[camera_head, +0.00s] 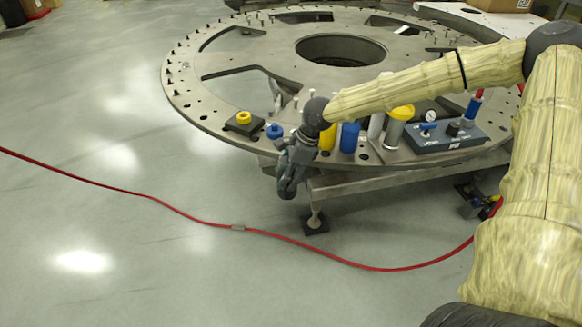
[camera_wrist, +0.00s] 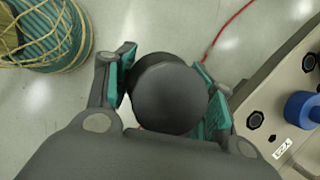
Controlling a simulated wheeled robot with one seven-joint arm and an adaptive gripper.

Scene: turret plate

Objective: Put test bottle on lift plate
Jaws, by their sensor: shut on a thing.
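My gripper (camera_head: 287,188) hangs just off the near edge of the big grey turret plate (camera_head: 215,97), pointing down over the floor. In the wrist view its teal-padded fingers (camera_wrist: 166,95) are shut on a dark grey, round-topped thing (camera_wrist: 170,95), which I take for the test bottle. Only its top shows there; its lower body is hidden, and in the head view it is hard to tell from the gripper. No part is clearly marked as the lift plate; the turret plate is the large ring on a stand, and its edge shows at right in the wrist view.
On the near rim stand a yellow knob on a black block (camera_head: 244,120), a blue knob (camera_head: 274,131), a blue bottle (camera_head: 349,138), a yellow-topped cylinder (camera_head: 397,127) and a gauge box (camera_head: 446,136). A red hose (camera_head: 330,257) crosses the floor.

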